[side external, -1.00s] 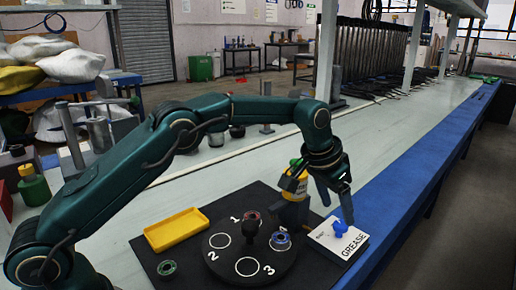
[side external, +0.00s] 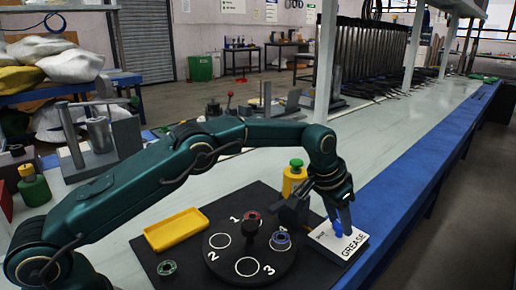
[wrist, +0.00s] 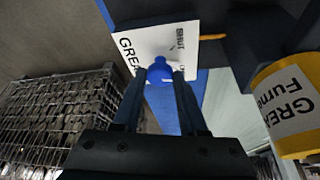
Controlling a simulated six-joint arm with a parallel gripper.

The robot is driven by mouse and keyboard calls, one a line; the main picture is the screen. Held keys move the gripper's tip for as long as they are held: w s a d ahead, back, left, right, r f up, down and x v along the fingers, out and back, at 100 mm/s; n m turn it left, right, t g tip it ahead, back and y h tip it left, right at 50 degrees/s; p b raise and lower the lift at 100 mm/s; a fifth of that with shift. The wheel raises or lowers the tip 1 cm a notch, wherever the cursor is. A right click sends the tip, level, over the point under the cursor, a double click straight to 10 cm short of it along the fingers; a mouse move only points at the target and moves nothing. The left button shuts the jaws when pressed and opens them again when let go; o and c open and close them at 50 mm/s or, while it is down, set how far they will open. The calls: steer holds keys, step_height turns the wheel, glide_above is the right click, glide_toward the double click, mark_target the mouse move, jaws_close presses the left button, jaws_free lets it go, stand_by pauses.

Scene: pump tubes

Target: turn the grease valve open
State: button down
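The grease valve has a blue handle (side external: 339,230) on a white plate (side external: 350,247) marked GREASE, at the right edge of the dark board. My gripper (side external: 341,218) points down right over the handle. In the wrist view the rounded blue handle (wrist: 160,70) lies between the fingertips of my gripper (wrist: 161,78). The fingers stand apart on either side of it, and I see no clear grip. The plate (wrist: 150,42) shows the word SHUT beyond the handle. The handle's lower part is hidden.
A yellow grease canister (side external: 293,178) with a green cap stands just left of my gripper; it is close on the right in the wrist view (wrist: 290,105). A round numbered turntable (side external: 222,262) and yellow tray (side external: 176,229) lie further left.

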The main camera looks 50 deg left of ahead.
steer(key=shift+a+m, duration=0.1)
steer(key=shift+m, duration=0.3)
steer(key=shift+w+a+m+g+h, duration=0.1)
steer(key=shift+m+g+h, duration=0.25)
steer(key=shift+m, duration=0.65)
steer(key=shift+m+g+h, duration=0.15)
steer(key=shift+m+h, duration=0.3)
steer(key=shift+m, duration=1.25)
steer(key=shift+c, duration=2.3)
jaws_free()
steer(key=shift+r, duration=0.1)
steer(key=shift+v, duration=2.45)
steer(key=shift+a, duration=0.1)
